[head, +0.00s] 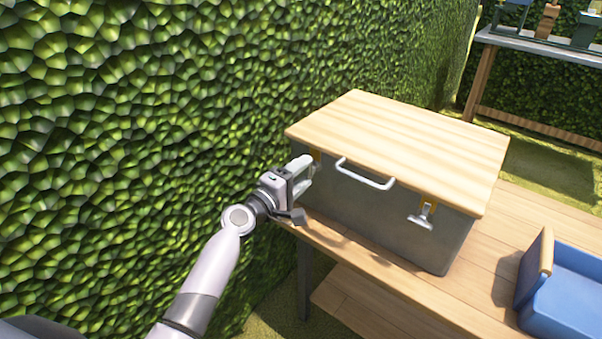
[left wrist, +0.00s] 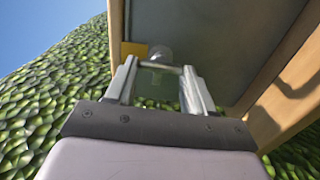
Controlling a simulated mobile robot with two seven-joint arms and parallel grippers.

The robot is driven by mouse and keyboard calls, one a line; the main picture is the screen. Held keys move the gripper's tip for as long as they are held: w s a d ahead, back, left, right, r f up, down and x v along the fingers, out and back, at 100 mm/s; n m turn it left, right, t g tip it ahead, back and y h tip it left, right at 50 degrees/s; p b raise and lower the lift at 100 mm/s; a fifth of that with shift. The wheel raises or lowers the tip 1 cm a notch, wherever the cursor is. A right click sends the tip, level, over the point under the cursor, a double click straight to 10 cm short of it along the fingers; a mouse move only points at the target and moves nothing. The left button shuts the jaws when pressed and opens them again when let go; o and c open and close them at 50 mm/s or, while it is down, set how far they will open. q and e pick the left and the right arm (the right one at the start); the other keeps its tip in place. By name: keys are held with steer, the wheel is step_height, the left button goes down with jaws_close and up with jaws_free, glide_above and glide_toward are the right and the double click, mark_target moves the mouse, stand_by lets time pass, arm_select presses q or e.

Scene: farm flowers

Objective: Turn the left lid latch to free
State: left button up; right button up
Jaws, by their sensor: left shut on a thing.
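A grey box (head: 385,215) with a pale wooden lid (head: 400,140) stands on a wooden table. My left gripper (head: 306,167) is at the left end of the box's front face, shut on the left lid latch. The gripper mostly hides this latch in the head view. In the left wrist view, the latch's light grey bar (left wrist: 160,67) lies between the fingertips, beside a yellow plate (left wrist: 133,49). The right lid latch (head: 422,217) hangs on the front face with its crossbar low. My right gripper is out of view.
A white handle (head: 365,174) sticks out from the box front between the latches. A blue tray (head: 570,295) stands on the table (head: 485,262) at the right. A green hedge (head: 130,140) rises close behind my left arm.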

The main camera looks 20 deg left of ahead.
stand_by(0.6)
arm_select(q)
steer(key=o, duration=1)
steer(key=shift+o, duration=0.2)
steer(key=v, duration=0.7)
steer(key=shift+p, duration=0.45)
